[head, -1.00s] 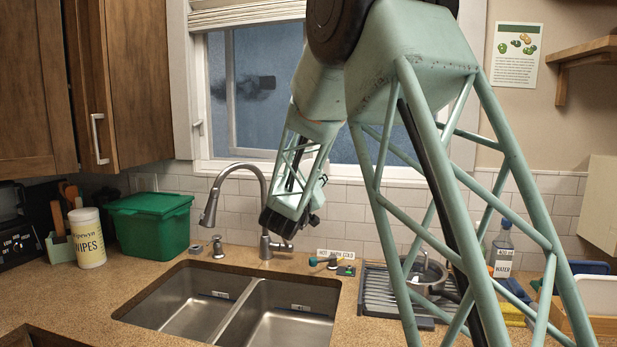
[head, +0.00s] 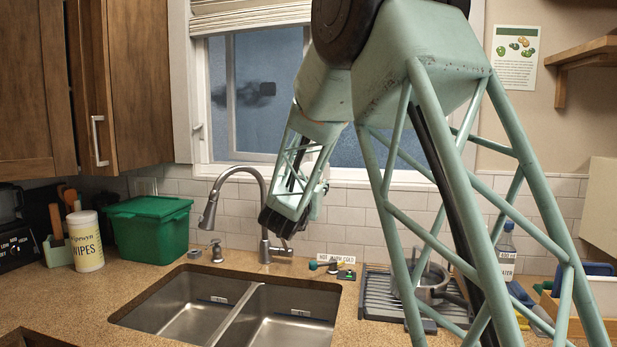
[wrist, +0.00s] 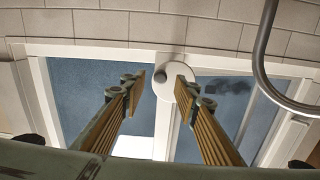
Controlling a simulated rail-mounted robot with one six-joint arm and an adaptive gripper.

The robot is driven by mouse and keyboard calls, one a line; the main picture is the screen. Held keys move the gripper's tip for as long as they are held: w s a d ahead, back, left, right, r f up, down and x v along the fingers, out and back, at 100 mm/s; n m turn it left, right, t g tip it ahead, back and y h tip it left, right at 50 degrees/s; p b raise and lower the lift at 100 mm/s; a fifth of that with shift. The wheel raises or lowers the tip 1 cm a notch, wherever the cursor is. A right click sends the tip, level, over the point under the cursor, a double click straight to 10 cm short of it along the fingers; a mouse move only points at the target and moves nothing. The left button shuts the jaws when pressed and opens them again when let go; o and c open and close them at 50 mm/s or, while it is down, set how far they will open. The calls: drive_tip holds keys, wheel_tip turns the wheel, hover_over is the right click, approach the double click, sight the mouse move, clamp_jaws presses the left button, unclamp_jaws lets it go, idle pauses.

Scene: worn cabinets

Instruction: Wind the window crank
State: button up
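In the wrist view a round white disc (wrist: 171,60) with a small grey knob (wrist: 160,90) sits on the window frame at the middle post; it looks like the window crank. My gripper (wrist: 160,79) is open, with one ribbed, wood-coloured finger on each side of the knob. I see no clear contact, and the depth between fingertips and knob is hard to tell. In the head view my gripper (head: 274,222) hangs at the end of the arm near the sill, beside the faucet. The crank is not clearly visible there, with my arm in front of that part of the window (head: 255,85).
The curved faucet (head: 262,190) stands close to my gripper, left in the head view and right in the wrist view (wrist: 262,60). The double sink (head: 235,315) lies below. A green box (head: 150,230), wipes tub (head: 86,240) and dish rack (head: 378,302) stand on the counter.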

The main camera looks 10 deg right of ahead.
drive_tip(key=shift+m, duration=1.8)
drive_tip(key=shift+m, duration=0.5)
drive_tip(key=shift+x, duration=2.5)
drive_tip(key=shift+c, duration=0.5)
drive_tip(key=c, duration=0.8)
